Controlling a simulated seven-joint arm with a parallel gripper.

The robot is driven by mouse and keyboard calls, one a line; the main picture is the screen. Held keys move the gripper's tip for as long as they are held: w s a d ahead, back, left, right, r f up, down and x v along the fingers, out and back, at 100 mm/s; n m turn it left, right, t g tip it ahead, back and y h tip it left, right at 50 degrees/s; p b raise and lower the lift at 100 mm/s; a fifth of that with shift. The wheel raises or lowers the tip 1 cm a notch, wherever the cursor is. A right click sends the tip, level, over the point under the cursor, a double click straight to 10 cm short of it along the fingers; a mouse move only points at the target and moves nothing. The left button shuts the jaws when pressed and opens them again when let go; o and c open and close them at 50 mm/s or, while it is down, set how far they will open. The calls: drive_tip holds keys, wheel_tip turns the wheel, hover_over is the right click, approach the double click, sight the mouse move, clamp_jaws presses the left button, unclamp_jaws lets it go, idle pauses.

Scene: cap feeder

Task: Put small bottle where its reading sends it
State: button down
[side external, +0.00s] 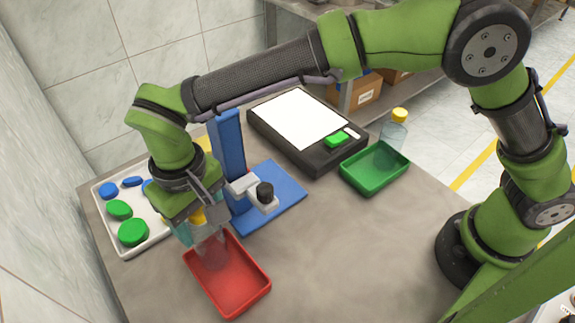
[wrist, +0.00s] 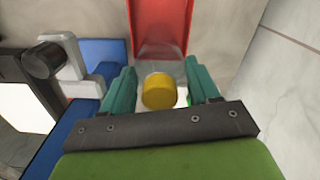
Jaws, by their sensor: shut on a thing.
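My gripper (side external: 198,222) is shut on a small clear bottle (side external: 212,252) with a yellow cap, held upright by its upper part. The bottle's lower part shows against the back left end of the red tray (side external: 243,295). I cannot tell whether its base touches the tray floor. In the wrist view the yellow cap (wrist: 159,91) sits between the teal fingers (wrist: 160,88), with the red tray (wrist: 178,14) beyond it. A black device (side external: 260,115) with a white plate and a small green display (side external: 337,138) stands at the back; I cannot read the display.
A green tray (side external: 352,178) at the right holds another clear bottle (side external: 392,138) with a yellow cap. A blue stand (side external: 228,150) with a grey arm and black knob is close beside my gripper. A white tray (side external: 108,195) holds blue and green caps. The front right table is clear.

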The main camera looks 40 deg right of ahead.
drive_tip(key=shift+f, duration=0.45)
drive_tip(key=shift+c, duration=1.3)
unclamp_jaws()
drive_tip(key=shift+f, duration=0.1)
